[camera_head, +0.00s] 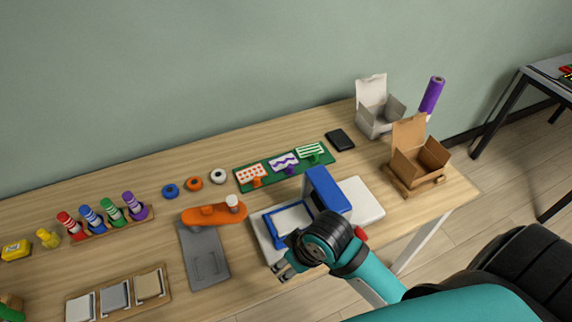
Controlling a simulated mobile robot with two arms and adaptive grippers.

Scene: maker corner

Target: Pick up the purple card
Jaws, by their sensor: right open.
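The purple card (281,160), white with a purple wavy pattern, stands in the middle of a green board (245,187) at the back of the table. A purple peg or stand shows at its front. A red-dotted card (249,174) is to its left and a green-striped card (310,150) to its right. My right gripper (283,271) is at the table's front, well in front of the card and apart from it. It is open, and I see nothing between its fingers. My left gripper is not in view.
A blue-framed device with a raised blue part (326,190) stands beside my right gripper, between it and the board. A black flat object (340,140), a white box (377,122) and a cardboard box (419,163) are at right.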

